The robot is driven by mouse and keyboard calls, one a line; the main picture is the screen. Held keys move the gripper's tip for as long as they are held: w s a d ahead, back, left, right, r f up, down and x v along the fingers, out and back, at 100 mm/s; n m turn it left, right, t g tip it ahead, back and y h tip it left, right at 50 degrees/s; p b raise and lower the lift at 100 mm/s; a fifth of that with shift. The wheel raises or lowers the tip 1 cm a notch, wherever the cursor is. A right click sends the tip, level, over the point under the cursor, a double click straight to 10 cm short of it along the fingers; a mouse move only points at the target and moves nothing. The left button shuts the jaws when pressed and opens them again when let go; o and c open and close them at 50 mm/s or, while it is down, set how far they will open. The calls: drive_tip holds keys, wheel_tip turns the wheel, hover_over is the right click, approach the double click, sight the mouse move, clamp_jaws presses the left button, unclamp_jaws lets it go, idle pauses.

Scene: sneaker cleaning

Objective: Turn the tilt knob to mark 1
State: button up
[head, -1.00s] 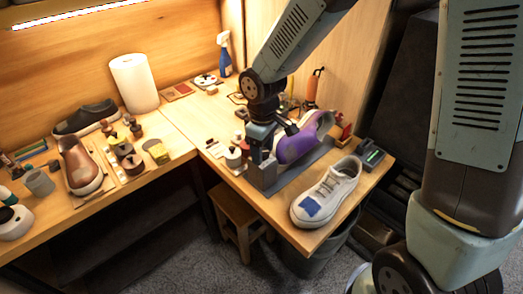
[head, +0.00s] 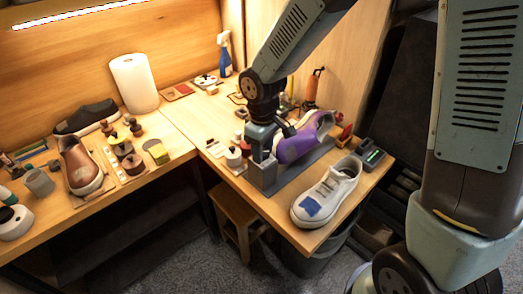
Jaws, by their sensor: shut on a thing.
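The purple sneaker (head: 304,138) sits on a grey stand (head: 264,174) near the front of the right-hand table, at a slant. My gripper (head: 262,149) points down at the left end of this stand, just left of the sneaker. Its fingers are closed on a small part there, seemingly the tilt knob. The knob and its marks are hidden by the gripper and too small to read. A white sneaker (head: 329,190) with a blue patch lies on the table in front of the stand.
A small dark device with a green light (head: 371,155) stands at the table's right edge. A white jar (head: 233,157) stands left of my gripper. An orange-handled tool (head: 313,87) and a spray bottle (head: 224,55) stand behind. A wooden stool (head: 238,217) is below.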

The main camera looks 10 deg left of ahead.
drive_tip(key=o, duration=0.8)
drive_tip(key=shift+w, duration=0.1)
drive_tip(key=shift+r, duration=2.55)
